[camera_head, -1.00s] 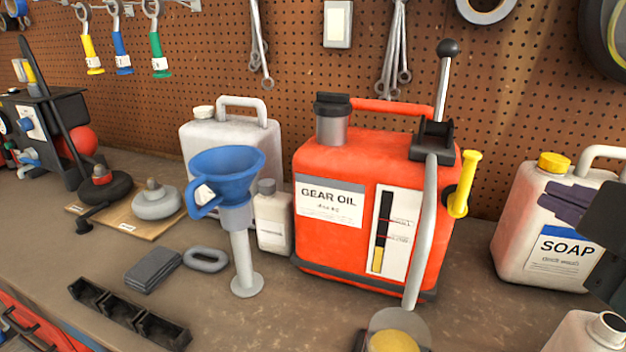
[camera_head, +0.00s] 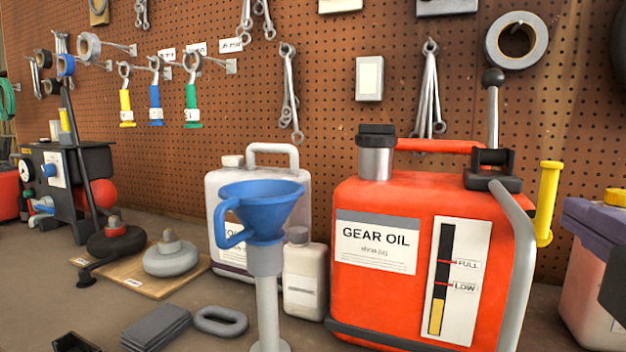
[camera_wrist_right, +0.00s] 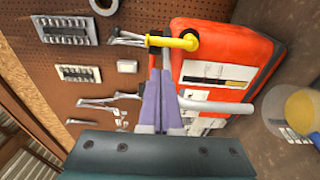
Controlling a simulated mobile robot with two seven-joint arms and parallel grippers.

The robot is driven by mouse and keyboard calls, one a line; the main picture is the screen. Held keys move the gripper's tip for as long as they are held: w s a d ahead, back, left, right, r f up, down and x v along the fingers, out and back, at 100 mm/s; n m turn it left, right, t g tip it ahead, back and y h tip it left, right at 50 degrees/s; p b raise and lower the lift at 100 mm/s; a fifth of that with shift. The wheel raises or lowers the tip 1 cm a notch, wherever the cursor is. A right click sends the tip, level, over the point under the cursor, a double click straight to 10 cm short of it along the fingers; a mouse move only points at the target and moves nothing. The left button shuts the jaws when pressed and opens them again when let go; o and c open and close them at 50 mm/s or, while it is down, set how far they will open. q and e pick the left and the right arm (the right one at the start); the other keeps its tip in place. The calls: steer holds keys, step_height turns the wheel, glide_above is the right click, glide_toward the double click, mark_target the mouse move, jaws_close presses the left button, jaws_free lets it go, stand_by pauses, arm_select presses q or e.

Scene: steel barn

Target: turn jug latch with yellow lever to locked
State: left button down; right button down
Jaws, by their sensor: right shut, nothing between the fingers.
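The red gear oil jug (camera_head: 375,285) stands upright on the bench. Its yellow lever (camera_head: 547,203) sticks out upright at the jug's right side. In the right wrist view the lever (camera_wrist_right: 173,42) lies crosswise, with a round end at the red jug (camera_wrist_right: 225,65). My right gripper (camera_head: 572,218) is at the right edge of the head view, its purple fingers right of the lever and apart from it. In the wrist view the gripper (camera_wrist_right: 160,76) is shut and empty, its tips pointing toward the lever. My left gripper is not in view.
A grey hose (camera_head: 522,250) runs down the jug's right front. A blue funnel (camera_head: 262,208), a small bottle (camera_head: 305,275) and a whitish jug (camera_head: 215,190) stand to the left. The soap jug (camera_head: 585,290) is partly hidden behind my gripper. The pegboard (camera_head: 330,130) is behind.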

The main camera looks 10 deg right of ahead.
mark_target(543, 202)
steer(key=p+x, duration=0.1)
steer(key=x, duration=0.8)
steer(key=shift+w+d+p, duration=0.25)
steer(key=shift+w+p, duration=0.05)
steer(key=shift+w, duration=0.05)
steer(key=shift+d, duration=0.1)
